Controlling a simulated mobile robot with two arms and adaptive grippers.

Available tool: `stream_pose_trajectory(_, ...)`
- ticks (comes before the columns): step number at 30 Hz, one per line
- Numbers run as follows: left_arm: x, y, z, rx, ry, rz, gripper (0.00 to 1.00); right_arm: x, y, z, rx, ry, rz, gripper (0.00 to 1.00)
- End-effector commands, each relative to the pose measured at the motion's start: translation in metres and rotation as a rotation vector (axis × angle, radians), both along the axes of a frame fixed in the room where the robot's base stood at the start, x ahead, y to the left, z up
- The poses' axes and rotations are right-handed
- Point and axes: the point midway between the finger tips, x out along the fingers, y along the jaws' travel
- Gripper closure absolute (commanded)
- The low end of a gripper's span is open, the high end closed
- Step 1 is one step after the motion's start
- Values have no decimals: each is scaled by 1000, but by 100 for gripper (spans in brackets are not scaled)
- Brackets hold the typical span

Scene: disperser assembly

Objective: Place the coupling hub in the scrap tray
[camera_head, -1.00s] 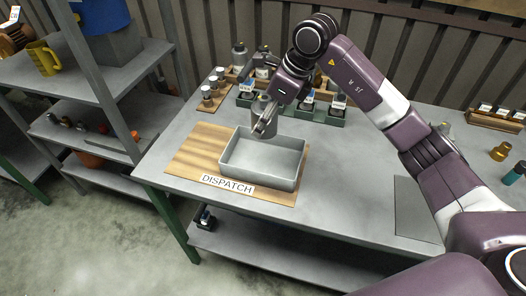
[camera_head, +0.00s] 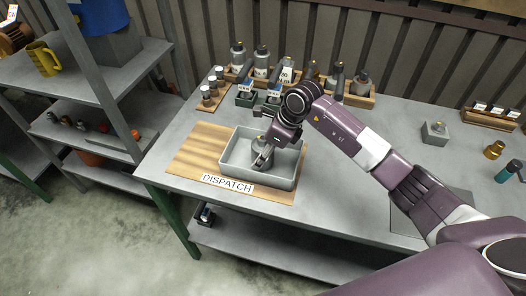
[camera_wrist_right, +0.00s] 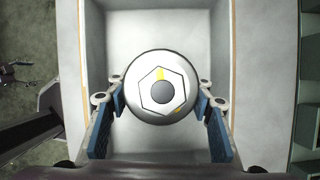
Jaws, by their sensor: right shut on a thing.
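My right gripper (camera_head: 262,164) is inside the open grey tray (camera_head: 257,180), pointing down. It is shut on a round metal part (camera_wrist_right: 162,62), which I take to be the coupling hub. In the right wrist view the part has a pale round top with a dark hexagon outline, a dark centre and small yellow marks, and a finger stands at each side. In the head view the part (camera_head: 259,144) is partly hidden by the gripper. I cannot tell whether it touches the tray floor. The left gripper is not in view.
The tray stands on a wooden board with a DISPATCH label (camera_head: 227,184). Behind it are racks of bottles and small parts (camera_head: 262,62). A grey block (camera_head: 435,133), a brass piece (camera_head: 494,150) and a teal-handled tool (camera_head: 510,171) are on the right. Shelves (camera_head: 110,85) stand left.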

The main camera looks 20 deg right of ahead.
Motion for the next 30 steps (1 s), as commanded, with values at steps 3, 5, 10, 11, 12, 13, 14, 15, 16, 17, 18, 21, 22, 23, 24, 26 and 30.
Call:
stream_pose_trajectory(3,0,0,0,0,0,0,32,3,1,4,4,-9,0,100)
stream_pose_trajectory(5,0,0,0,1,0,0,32,3,1,4,4,-9,0,100)
stream_pose_trajectory(10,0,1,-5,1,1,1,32,3,1,0,3,-8,0,100)
stream_pose_trajectory(11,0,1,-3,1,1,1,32,1,0,-2,0,-3,0,49)
stream_pose_trajectory(12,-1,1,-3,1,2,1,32,1,0,-2,1,-2,1,44)
stream_pose_trajectory(13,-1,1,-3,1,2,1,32,1,0,-2,1,-2,1,41)
stream_pose_trajectory(14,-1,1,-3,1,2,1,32,1,0,-2,1,-2,1,38)
stream_pose_trajectory(15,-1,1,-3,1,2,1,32,1,0,-2,1,-2,1,35)
stream_pose_trajectory(16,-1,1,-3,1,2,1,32,1,0,-2,1,-2,1,35)
stream_pose_trajectory(17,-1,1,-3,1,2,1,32,1,0,-2,1,-2,0,35)
stream_pose_trajectory(18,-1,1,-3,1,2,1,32,1,0,-2,1,-2,1,35)
stream_pose_trajectory(21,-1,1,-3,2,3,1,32,1,0,-2,1,-2,0,35)
stream_pose_trajectory(22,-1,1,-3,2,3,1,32,1,0,-1,1,-2,1,35)
stream_pose_trajectory(23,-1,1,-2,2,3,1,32,1,0,-1,1,-2,0,35)
stream_pose_trajectory(24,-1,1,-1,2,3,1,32,1,0,0,1,-2,0,35)
stream_pose_trajectory(26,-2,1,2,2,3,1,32,1,0,4,1,-2,0,35)
stream_pose_trajectory(30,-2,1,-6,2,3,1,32,-3,-8,21,-1,-7,0,35)
